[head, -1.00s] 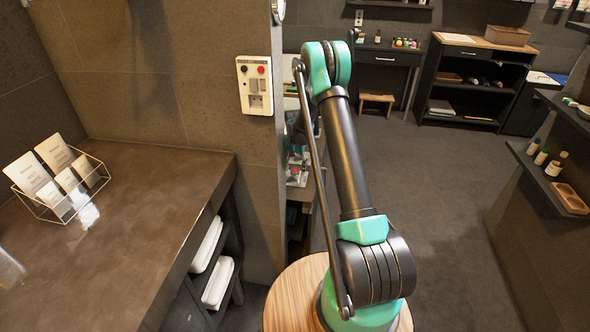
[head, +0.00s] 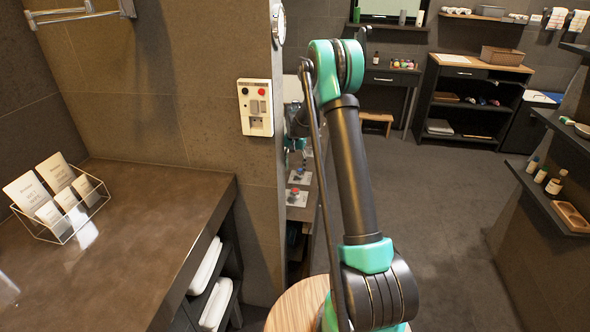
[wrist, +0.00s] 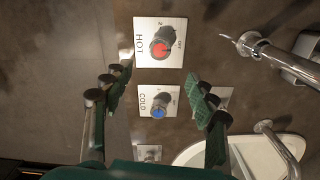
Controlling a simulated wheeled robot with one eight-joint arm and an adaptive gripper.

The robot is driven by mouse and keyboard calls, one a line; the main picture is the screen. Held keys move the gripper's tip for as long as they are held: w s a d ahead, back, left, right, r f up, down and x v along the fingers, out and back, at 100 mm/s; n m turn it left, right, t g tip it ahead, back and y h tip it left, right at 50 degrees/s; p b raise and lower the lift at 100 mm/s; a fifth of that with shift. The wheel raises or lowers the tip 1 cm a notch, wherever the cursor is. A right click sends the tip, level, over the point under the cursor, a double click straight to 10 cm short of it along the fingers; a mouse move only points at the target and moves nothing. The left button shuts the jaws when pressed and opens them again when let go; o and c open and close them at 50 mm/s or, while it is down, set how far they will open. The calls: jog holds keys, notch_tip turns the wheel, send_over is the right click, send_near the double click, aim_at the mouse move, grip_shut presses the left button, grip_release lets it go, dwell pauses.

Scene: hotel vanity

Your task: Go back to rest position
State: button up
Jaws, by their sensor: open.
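My gripper (wrist: 163,100) is open and empty in the wrist view, one dark green finger on each side. Between and beyond its fingers, on a grey-brown surface, are a HOT plate with a red knob (wrist: 161,45) and a COLD plate with a blue knob (wrist: 159,108). The fingers appear apart from both knobs. In the head view my arm rises in front of the camera, and its far end passes behind the wall edge, where the fingers are mostly hidden.
In the wrist view a metal spout (wrist: 255,48) and a white basin (wrist: 250,155) are at the right. In the head view a brown counter (head: 140,230) with a card rack (head: 78,222) is at the left. A shelf (head: 535,190) with bottles is at the right. Grey floor (head: 440,200) is clear between.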

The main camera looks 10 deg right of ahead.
jog(key=s+d+r+n+t, duration=0.1)
jog(key=s+r, duration=0.4)
jog(key=s, duration=0.4)
jog(key=s+d+r+n+t, duration=0.1)
jog(key=s+d+r+n, duration=0.1)
jog(key=s+r, duration=0.6)
jog(key=s+f+n+t, duration=0.1)
jog(key=s+f, duration=0.1)
jog(key=s, duration=1)
jog(key=s+d+f+n+t, duration=0.1)
jog(key=s+f, duration=0.1)
jog(key=s, duration=1)
jog(key=shift+s+d+f+n, duration=0.2)
jog(key=shift+s+f+n, duration=0.15)
jog(key=shift+f+n, duration=0.05)
